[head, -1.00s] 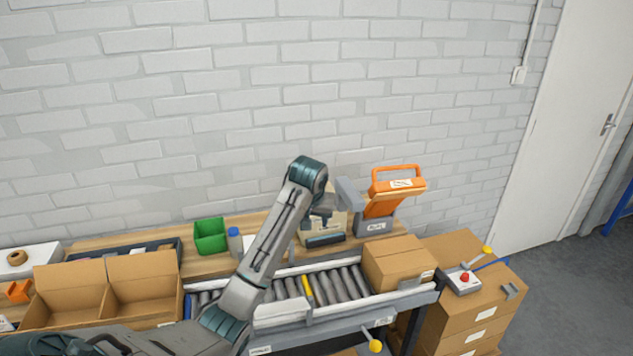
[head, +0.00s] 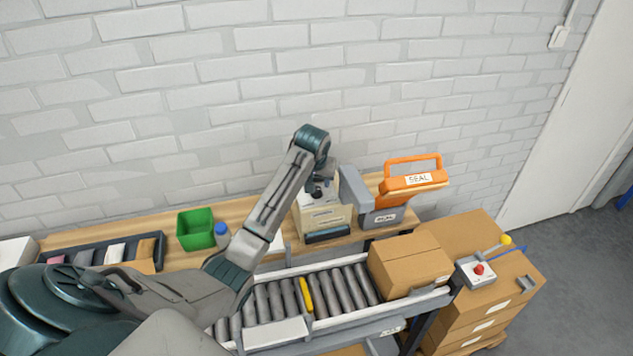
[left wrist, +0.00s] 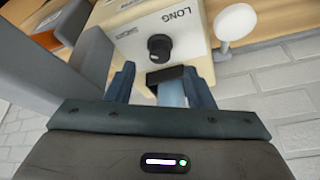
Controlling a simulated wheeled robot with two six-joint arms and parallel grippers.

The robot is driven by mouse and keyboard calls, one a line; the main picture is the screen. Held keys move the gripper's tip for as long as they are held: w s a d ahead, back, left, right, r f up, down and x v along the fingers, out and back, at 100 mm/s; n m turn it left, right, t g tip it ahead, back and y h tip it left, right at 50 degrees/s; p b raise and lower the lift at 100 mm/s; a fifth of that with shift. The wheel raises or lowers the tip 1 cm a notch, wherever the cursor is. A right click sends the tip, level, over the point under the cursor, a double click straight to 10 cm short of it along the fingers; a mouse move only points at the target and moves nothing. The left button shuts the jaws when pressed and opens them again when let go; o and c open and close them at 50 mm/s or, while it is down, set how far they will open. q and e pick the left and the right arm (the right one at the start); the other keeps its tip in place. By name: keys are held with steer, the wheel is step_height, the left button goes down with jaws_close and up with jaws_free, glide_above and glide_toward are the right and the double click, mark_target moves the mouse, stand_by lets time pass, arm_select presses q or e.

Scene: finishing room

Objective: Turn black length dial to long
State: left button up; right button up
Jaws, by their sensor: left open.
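The black length dial (left wrist: 160,48) is a round knob on the cream face of a machine, in the left wrist view. The word LONG is printed on that face beside the dial; a smaller label is too blurred to read. I cannot tell where the dial points. In the head view the cream machine (head: 322,216) stands on the wooden bench by the wall. My left gripper (left wrist: 160,80) is open, its fingers apart just short of the dial and not around it. In the head view the left gripper (head: 320,186) is at the machine's top. My right gripper is not in view.
An orange-handled sealer (head: 414,180) stands close to the machine's right. A green bin (head: 196,230) and a blue-capped bottle (head: 221,236) are to the left. A roller conveyor (head: 345,288) with a carton (head: 410,262) runs in front. A white disc (left wrist: 237,22) is near the machine's face.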

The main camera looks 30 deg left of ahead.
mark_target(317, 188)
arm_select(q)
steer(key=p+x, duration=0.1)
steer(key=x, duration=0.3)
steer(key=shift+w+a, duration=0.1)
steer(key=shift+w, duration=0.05)
steer(key=shift+w+f, duration=0.1)
steer(key=shift+f, duration=0.35)
steer(key=c, duration=1)
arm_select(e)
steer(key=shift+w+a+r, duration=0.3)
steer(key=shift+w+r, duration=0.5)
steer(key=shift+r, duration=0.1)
